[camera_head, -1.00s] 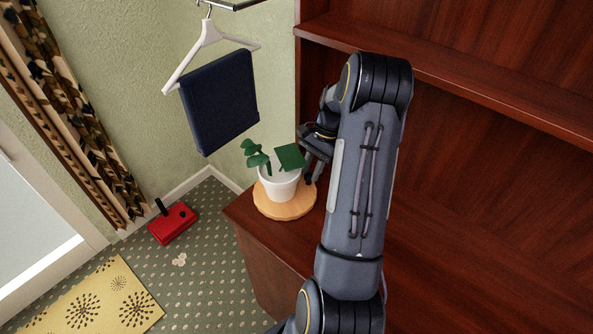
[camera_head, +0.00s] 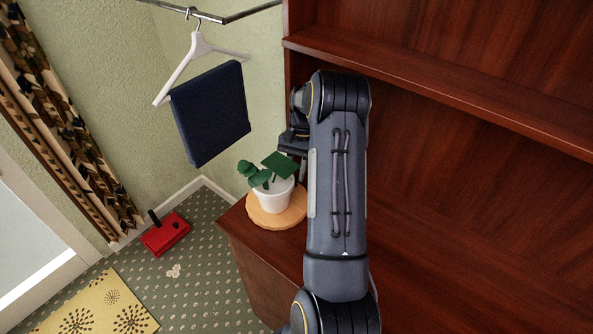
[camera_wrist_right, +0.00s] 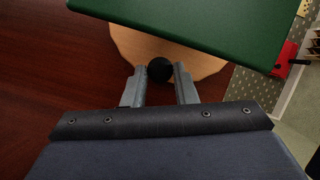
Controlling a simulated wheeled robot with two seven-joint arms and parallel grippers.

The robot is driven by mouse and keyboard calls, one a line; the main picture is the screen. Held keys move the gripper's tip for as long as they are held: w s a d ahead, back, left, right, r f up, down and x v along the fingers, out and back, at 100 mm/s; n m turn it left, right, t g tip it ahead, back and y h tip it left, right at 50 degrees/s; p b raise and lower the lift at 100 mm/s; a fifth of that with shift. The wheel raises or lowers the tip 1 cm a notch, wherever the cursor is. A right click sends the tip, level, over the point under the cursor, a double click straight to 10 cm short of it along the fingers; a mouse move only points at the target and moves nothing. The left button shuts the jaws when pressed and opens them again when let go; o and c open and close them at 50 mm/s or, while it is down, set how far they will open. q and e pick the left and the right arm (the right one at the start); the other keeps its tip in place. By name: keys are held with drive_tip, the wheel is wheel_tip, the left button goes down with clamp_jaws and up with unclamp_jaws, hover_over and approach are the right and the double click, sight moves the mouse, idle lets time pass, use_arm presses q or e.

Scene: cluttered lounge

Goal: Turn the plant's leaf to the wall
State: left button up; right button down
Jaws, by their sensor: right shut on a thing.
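The plant has a white pot (camera_head: 273,194), small round leaves (camera_head: 254,175) on its left and one large, flat, squarish leaf (camera_head: 280,162) toward the back right. It stands upright on a round wooden board (camera_head: 262,216) at the cabinet's left corner. In the right wrist view the large leaf (camera_wrist_right: 215,22) hides the pot, and the board (camera_wrist_right: 150,50) shows below it. My right gripper (camera_wrist_right: 160,78) is shut on a black round knob (camera_wrist_right: 159,69) at the board's edge. My left gripper is out of view.
The dark red cabinet (camera_head: 440,270) has a shelf (camera_head: 440,90) above. A navy cloth (camera_head: 210,112) hangs from a white hanger behind the plant, near the pale green wall (camera_head: 160,110). A red box with a black stick (camera_head: 166,234) stands on the carpet.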

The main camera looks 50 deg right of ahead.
drive_tip(key=c, duration=1.2)
unclamp_jaws()
drive_tip(key=shift+o, duration=0.2)
drive_tip(key=b+v, duration=0.1)
drive_tip(key=v, duration=0.6)
drive_tip(key=shift+r, duration=0.35)
drive_tip(key=shift+d, duration=0.1)
